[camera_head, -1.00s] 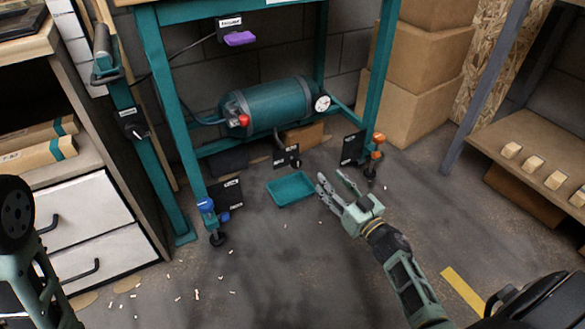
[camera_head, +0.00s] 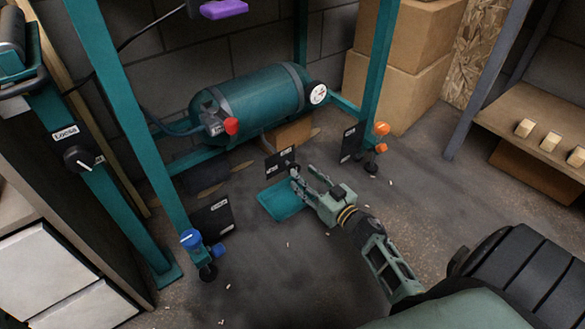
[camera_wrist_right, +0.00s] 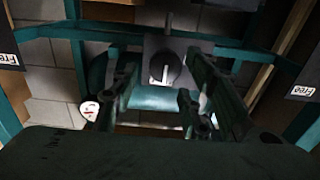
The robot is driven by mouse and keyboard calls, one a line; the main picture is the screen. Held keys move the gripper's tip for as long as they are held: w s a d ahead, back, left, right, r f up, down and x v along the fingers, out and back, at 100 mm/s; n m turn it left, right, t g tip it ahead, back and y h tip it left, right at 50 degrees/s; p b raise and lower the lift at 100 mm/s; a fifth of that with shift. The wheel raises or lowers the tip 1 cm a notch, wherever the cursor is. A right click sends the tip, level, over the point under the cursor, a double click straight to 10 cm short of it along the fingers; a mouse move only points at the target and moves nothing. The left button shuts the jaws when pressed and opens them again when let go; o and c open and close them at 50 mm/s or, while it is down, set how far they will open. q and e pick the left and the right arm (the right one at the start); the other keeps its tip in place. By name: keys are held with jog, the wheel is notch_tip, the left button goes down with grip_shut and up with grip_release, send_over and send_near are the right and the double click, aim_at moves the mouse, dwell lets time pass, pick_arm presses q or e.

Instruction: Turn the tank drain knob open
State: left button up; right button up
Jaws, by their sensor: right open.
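The teal tank (camera_head: 262,102) lies under the bench frame. A small dark panel (camera_head: 280,163) with white labels stands below it, above a teal tray (camera_head: 276,204). In the right wrist view a round black knob (camera_wrist_right: 164,72) with a pale pointer line sits on a dark plate. My right gripper (camera_head: 303,171) is open, its fingertips close to the panel's right side. In the wrist view the fingers of the right gripper (camera_wrist_right: 162,64) lie on either side of the knob, with nothing held. I cannot tell whether they touch it. My left gripper is out of view.
Teal bench legs stand at both sides; the right one has an orange clamp (camera_head: 381,128), the left a blue one (camera_head: 190,238). The tank carries a red knob (camera_head: 231,126) and a gauge (camera_head: 318,94). Cardboard boxes (camera_head: 408,90) stand behind right. Small white bits lie on the floor.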

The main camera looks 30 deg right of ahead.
aim_at(299, 170)
jog(key=w+b, duration=0.1)
jog(key=w, duration=0.1)
jog(key=w+b, duration=0.1)
jog(key=w, duration=0.1)
jog(key=shift+a+f, duration=0.15)
jog(key=shift+w, duration=0.6)
jog(key=c, duration=1)
